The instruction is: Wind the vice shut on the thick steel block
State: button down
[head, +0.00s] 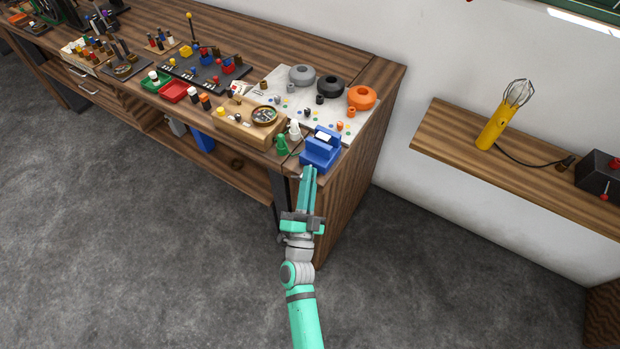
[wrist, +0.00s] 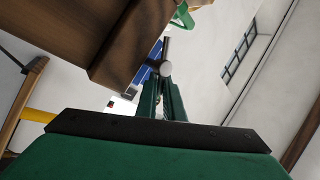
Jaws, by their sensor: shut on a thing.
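The blue vice (head: 318,156) stands at the near right corner of the workbench. A pale block (head: 322,137), likely the steel block, shows at the top between its jaws; how tightly it sits I cannot tell. My gripper (head: 309,171) reaches up to the front of the vice, its fingers close together. In the wrist view my gripper's green fingers (wrist: 164,82) meet at the grey rounded end of the vice handle (wrist: 166,68), with a thin bar beyond it. They are shut on this handle. The blue vice body (wrist: 143,75) shows partly behind, mostly hidden.
Green (head: 282,145) and white (head: 295,130) small figures stand just left of the vice. A wooden tray with a round dish (head: 264,115) and a pale board with grey, black and orange rings (head: 362,97) lie behind.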

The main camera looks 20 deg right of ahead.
jog(key=shift+n, duration=0.3)
jog(key=c, duration=1.9)
grip_release()
jog(key=v, duration=1.1)
jog(key=shift+r, duration=0.15)
